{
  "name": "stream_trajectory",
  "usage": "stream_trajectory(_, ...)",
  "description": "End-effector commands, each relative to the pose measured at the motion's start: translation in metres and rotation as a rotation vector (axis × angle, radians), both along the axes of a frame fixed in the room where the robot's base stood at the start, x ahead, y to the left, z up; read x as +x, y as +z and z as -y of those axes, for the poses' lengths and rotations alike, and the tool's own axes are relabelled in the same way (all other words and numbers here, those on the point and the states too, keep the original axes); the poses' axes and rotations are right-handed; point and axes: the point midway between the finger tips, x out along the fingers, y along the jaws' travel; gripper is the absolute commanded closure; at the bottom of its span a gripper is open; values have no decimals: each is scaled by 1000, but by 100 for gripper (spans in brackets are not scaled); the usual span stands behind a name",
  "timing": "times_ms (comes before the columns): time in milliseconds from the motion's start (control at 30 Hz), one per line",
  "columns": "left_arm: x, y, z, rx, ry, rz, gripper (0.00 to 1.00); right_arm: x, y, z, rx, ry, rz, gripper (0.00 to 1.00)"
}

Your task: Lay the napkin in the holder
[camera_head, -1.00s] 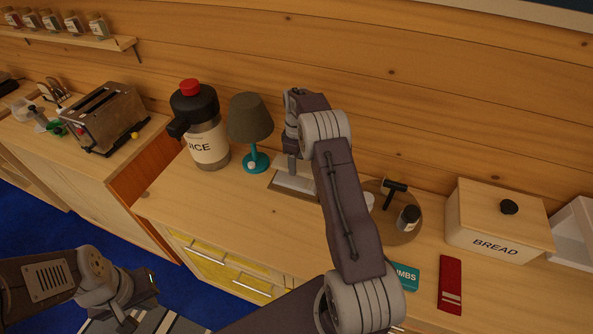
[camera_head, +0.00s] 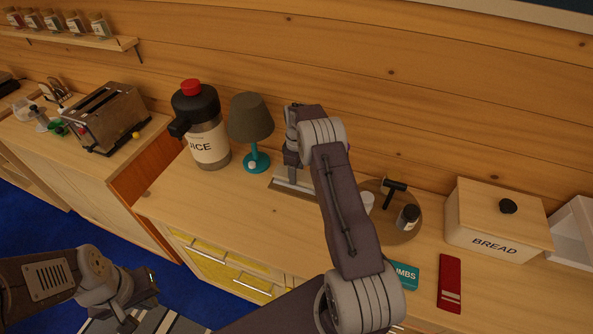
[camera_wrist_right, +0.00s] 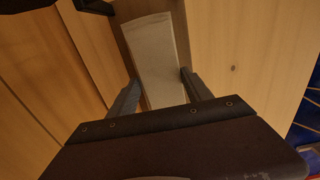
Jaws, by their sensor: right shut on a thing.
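The napkin (camera_wrist_right: 152,62) is a pale, flat folded strip between the fingers of my right gripper (camera_wrist_right: 160,88) in the right wrist view. The gripper is shut on it. Under and beside the napkin shows the darker brown holder (camera_wrist_right: 181,38). In the head view, the pale napkin (camera_head: 296,176) and the brown edge of the holder (camera_head: 288,188) show just left of my right arm, which hides the rest. I cannot tell whether the napkin touches the holder's bottom. My left gripper (camera_head: 138,306) hangs low at the left, off the counter; its fingers are unclear.
A teal lamp (camera_head: 251,126) and a juice jug (camera_head: 207,140) stand close left of the holder. To the right are a round tray (camera_head: 404,236) with a dark jar, a bread box (camera_head: 494,224) and a red packet (camera_head: 450,284). The counter front left of my arm is clear.

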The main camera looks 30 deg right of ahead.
Motion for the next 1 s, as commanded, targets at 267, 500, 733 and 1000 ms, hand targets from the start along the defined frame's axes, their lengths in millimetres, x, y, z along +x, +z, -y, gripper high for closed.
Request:
stream_trajectory(267,0,-1,0,0,0,0,100,0,-2,0,0,0,0,20)
stream_trajectory(500,0,0,0,0,0,0,100,0,0,0,0,1,0,20)
stream_trajectory(733,0,-3,0,0,0,0,100,1,37,1,-3,0,6,20)
stream_trajectory(1000,0,-8,0,0,0,0,100,1,106,0,-1,0,3,20)
